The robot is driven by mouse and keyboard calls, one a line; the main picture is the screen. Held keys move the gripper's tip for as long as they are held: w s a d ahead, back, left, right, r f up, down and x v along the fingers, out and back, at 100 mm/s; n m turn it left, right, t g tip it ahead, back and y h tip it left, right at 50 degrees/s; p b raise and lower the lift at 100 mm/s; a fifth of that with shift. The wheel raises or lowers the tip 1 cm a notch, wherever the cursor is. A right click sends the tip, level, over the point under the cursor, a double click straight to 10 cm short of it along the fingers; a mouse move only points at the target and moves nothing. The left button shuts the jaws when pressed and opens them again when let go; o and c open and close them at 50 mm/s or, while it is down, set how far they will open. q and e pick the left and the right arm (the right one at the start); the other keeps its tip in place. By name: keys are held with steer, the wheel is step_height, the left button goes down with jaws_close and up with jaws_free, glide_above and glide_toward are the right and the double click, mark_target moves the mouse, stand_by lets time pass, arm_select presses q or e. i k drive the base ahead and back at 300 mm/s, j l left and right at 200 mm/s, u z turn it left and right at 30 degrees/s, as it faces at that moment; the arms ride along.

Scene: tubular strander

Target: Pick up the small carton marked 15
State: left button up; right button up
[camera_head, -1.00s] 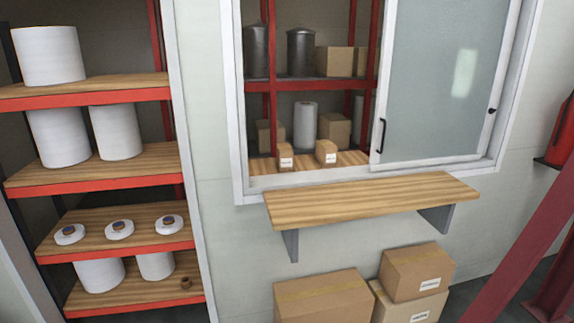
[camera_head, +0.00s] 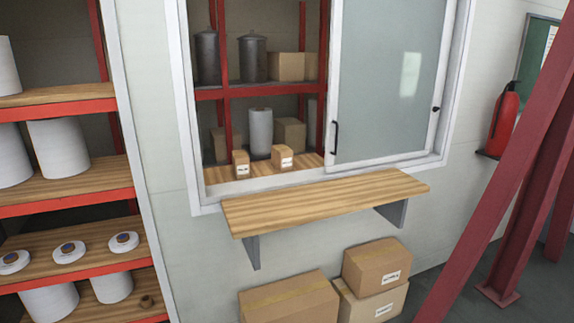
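Two small cartons with white labels stand on the wooden sill inside the hatch window: a left carton (camera_head: 241,164) and a right carton (camera_head: 282,157). Their labels are too small to read, so I cannot tell which is marked 15. They stand a little apart, in the open left half of the window. Neither of my grippers is in view.
A sliding glass pane (camera_head: 385,80) covers the window's right half. A wooden shelf (camera_head: 325,200) juts out below. Larger cartons (camera_head: 290,300) stand on the floor beneath. A rack (camera_head: 70,192) is at left, a red post (camera_head: 500,190) at right.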

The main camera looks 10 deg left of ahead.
mark_target(282, 155)
steer(key=i+u, duration=0.1)
steer(key=u, duration=0.25)
steer(key=i+u, duration=0.15)
steer(key=u, duration=0.2)
steer(key=i+l+u, duration=0.1)
steer(key=u, duration=0.25)
steer(key=i+l+u, duration=0.25)
steer(key=i+l, duration=0.15)
steer(key=i+l+u, duration=0.25)
steer(key=i+l, duration=0.1)
steer(key=l, duration=0.1)
